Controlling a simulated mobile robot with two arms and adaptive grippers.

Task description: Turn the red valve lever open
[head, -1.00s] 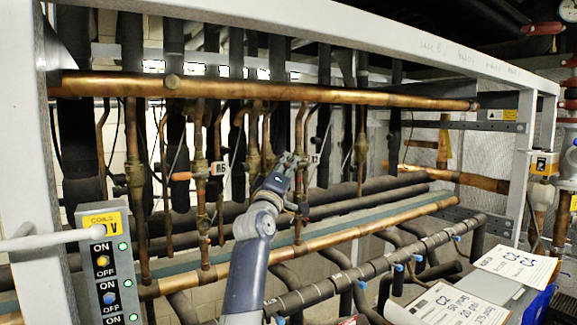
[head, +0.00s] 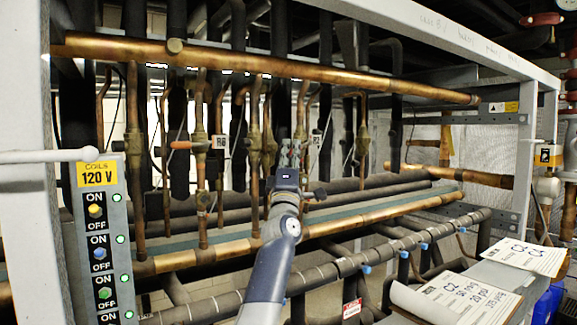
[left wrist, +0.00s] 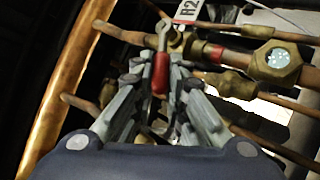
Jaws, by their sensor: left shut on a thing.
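The red valve lever (left wrist: 160,74) shows in the left wrist view as a short red grip on a metal arm. The arm leads up to a brass valve body (left wrist: 183,45) with a white tag reading R2 (left wrist: 188,10). My left gripper (left wrist: 158,76) is shut on the red grip, one finger on each side. In the head view my left gripper (head: 289,158) is in among the vertical copper pipes, and it hides the lever there. My right gripper is not in view.
A thick copper header pipe (head: 270,64) crosses above my gripper, and another copper pipe (head: 330,227) runs below it. Another valve with an orange-red handle (head: 181,145) is to the left. A switch box (head: 101,245) stands at the near left.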

